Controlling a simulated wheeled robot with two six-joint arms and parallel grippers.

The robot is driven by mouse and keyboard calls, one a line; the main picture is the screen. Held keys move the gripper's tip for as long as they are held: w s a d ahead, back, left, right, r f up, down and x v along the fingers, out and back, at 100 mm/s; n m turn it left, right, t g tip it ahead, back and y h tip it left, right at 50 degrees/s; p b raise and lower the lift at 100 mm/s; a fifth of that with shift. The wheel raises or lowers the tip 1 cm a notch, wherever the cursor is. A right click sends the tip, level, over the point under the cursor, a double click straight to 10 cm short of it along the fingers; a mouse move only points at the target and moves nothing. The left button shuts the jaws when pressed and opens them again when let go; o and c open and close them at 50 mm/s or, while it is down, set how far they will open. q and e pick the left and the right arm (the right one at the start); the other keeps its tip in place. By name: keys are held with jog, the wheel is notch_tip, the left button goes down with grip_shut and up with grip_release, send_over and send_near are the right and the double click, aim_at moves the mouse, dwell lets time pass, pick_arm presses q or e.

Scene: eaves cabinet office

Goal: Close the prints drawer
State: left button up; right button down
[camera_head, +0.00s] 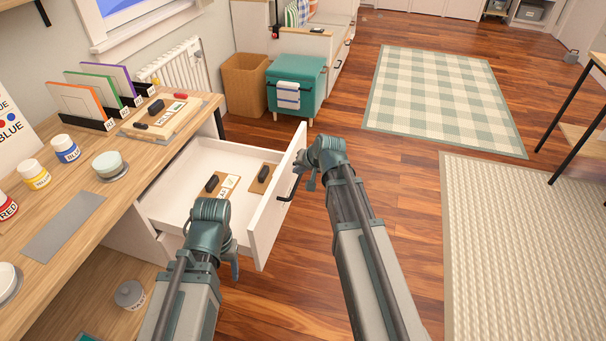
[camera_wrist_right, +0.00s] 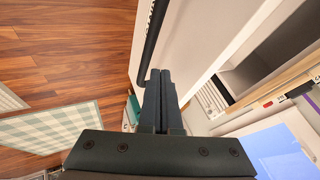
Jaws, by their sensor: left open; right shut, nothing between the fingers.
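The prints drawer (camera_head: 284,206) is white and pulled well out from under the wooden counter. Its front panel carries a dark bar handle (camera_head: 291,188). Inside it lie two tan pieces with black blocks on them. My right gripper (camera_head: 308,180) is shut and empty, at the outer side of the drawer front close to the handle. In the right wrist view its fingertips (camera_wrist_right: 160,75) are beside the end of the dark handle (camera_wrist_right: 152,40); I cannot tell whether they touch. My left gripper (camera_head: 232,268) is open and empty near the drawer's near side, partly hidden by its own wrist.
The counter (camera_head: 130,190) holds paint jars, a grey mat (camera_head: 62,228), a wooden board (camera_head: 160,118) and upright coloured panels. A teal storage box (camera_head: 297,82) and a brown bin (camera_head: 245,84) stand beyond the drawer.

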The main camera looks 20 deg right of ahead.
aim_at(289, 173)
jog(key=b+x, duration=0.2)
jog(key=x, duration=0.1)
jog(key=shift+w+f, duration=0.2)
jog(key=shift+f, duration=0.1)
pick_arm(q)
notch_tip(289, 173, down, 3)
jog(key=shift+r, duration=0.1)
pick_arm(e)
jog(key=shift+r, duration=0.1)
jog(key=shift+w+a, duration=0.35)
jog(key=shift+a, duration=0.2)
jog(key=w+a, duration=1)
jog(key=a, duration=0.5)
jog(key=w+a, duration=1)
jog(key=a, duration=0.5)
jog(key=shift+w+a, duration=0.2)
jog(key=shift+w, duration=0.05)
jog(key=shift+w+a+r, duration=0.1)
jog(key=shift+a, duration=0.05)
pick_arm(q)
jog(key=shift+r, duration=0.15)
